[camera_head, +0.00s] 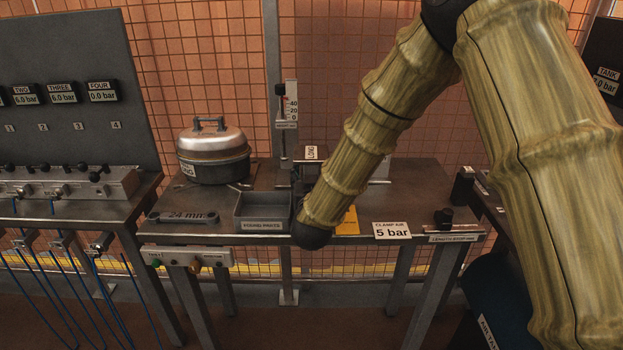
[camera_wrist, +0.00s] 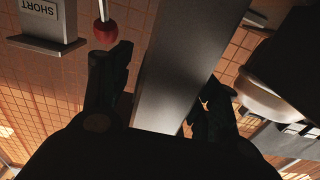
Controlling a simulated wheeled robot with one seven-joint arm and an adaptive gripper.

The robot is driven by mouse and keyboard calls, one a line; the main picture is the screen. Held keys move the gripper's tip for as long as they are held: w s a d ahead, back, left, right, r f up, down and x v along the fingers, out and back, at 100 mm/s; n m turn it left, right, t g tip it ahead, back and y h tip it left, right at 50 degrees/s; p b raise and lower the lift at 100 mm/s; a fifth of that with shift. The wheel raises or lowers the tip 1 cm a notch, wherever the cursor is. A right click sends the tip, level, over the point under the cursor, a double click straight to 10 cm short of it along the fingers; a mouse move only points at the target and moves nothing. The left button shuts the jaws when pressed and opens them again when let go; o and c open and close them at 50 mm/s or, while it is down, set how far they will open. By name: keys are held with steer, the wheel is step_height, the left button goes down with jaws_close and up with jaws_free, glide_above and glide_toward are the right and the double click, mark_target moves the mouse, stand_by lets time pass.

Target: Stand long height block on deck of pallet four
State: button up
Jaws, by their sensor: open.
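In the head view a block with a LONG label (camera_head: 311,152) stands upright on the middle table, largely hidden behind my arm. In the wrist view a grey bar, which looks like the long block (camera_wrist: 182,60), runs between the two dark fingers of my gripper (camera_wrist: 168,72). The fingers are open, one on each side of it; I cannot tell whether either touches it. In the head view my gripper is mostly hidden behind the arm. A block labelled SHORT (camera_wrist: 42,20) shows in the wrist view, upper left. Pallet four's deck cannot be made out.
The table (camera_head: 410,185) also bears a lidded metal vessel (camera_head: 212,155), a grey tray (camera_head: 262,222), a 24 mm spanner (camera_head: 183,216) and a 5 bar sign (camera_head: 392,230). A scaled post (camera_head: 282,120) rises behind. The gauge labelled FOUR (camera_head: 102,92) reads 0.0 bar.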

steer(key=shift+c, duration=0.4)
jaws_close()
steer(key=shift+r, duration=0.15)
steer(key=shift+r, duration=0.1)
